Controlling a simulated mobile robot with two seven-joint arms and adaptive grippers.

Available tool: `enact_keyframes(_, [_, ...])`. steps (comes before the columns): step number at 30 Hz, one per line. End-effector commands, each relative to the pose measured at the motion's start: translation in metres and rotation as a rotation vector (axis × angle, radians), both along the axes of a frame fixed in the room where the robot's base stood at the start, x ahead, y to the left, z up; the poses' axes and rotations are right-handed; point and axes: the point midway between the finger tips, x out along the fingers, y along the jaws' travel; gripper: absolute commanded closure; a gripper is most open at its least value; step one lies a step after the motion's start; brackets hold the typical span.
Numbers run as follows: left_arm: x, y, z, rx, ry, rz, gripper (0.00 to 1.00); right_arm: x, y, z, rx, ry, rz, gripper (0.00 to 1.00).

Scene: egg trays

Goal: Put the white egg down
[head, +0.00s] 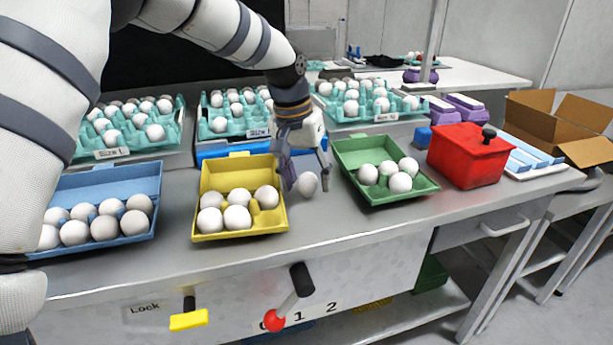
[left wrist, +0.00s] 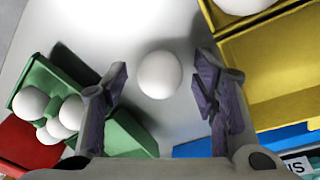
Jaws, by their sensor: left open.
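A white egg (head: 307,183) rests on the grey table between the yellow carton (head: 200,220) and the green carton (head: 425,190). In the left wrist view the egg (left wrist: 160,75) shows between and just beyond the fingertips, with a gap on both sides. My left gripper (head: 306,172) points down over the egg; its fingers are open and it holds nothing. It also shows in the left wrist view (left wrist: 163,85). The yellow carton holds several white eggs, and so does the green one. My right gripper is not in view.
A blue carton (head: 158,178) with several eggs stands at the left. Teal egg trays (head: 205,130) line the back. A red box (head: 465,155) with a black knob stands right of the green carton. The table's front strip is bare. A cardboard box (head: 545,120) is at the far right.

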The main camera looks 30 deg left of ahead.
Motion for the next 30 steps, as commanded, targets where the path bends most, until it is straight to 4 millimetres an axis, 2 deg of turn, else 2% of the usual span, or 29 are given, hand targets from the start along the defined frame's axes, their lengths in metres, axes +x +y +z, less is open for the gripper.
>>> enact_keyframes(2, [0.000, 0.000, 0.003, -0.001, -0.001, 0.000, 0.46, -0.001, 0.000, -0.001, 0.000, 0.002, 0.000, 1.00])
enact_keyframes(5, [-0.002, 0.002, 0.022, 0.001, -0.007, 0.001, 0.46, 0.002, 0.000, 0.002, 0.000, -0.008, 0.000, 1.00])
enact_keyframes(9, [-0.008, 0.005, 0.063, 0.001, -0.011, 0.002, 0.46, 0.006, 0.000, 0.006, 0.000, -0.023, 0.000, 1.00])
enact_keyframes(15, [-0.016, 0.008, 0.107, 0.001, -0.005, 0.002, 0.46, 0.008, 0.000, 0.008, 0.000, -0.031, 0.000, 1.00])
enact_keyframes(20, [-0.019, 0.009, 0.119, 0.005, 0.001, -0.034, 0.43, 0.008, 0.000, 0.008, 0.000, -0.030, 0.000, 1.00])
enact_keyframes(23, [-0.020, 0.007, 0.116, 0.050, -0.004, -0.311, 0.43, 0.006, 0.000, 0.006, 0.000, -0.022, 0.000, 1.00])
enact_keyframes(27, [-0.018, 0.006, 0.111, 0.165, -0.034, -0.989, 0.43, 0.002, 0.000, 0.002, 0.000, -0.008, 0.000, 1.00])
enact_keyframes(30, [-0.016, 0.007, 0.112, 0.242, -0.056, -1.410, 0.43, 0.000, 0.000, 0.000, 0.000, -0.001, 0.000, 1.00])
